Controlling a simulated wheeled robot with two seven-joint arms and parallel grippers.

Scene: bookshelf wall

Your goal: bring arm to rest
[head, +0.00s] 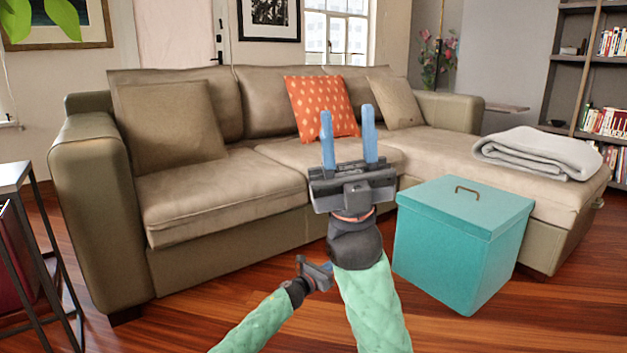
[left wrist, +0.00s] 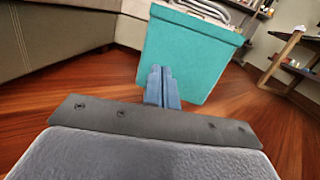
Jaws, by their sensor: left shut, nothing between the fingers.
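My right gripper (head: 348,138) is raised in the middle of the head view. Its two blue fingers point up and stand apart, with nothing between them. The sofa shows behind it. My left gripper (head: 322,270) is lower, just left of my right arm, and looks small in the head view. In the left wrist view its blue fingers (left wrist: 163,88) are together and empty. They point toward the teal box (left wrist: 190,55), and I cannot tell the gap between them.
The lidded teal box (head: 460,245) stands on the wood floor right of my right arm. A beige sectional sofa (head: 225,195) spans the back, with a folded grey blanket (head: 538,152) on its chaise. A side table (head: 12,175) is at the left edge. Bookshelves (head: 570,75) stand at the right.

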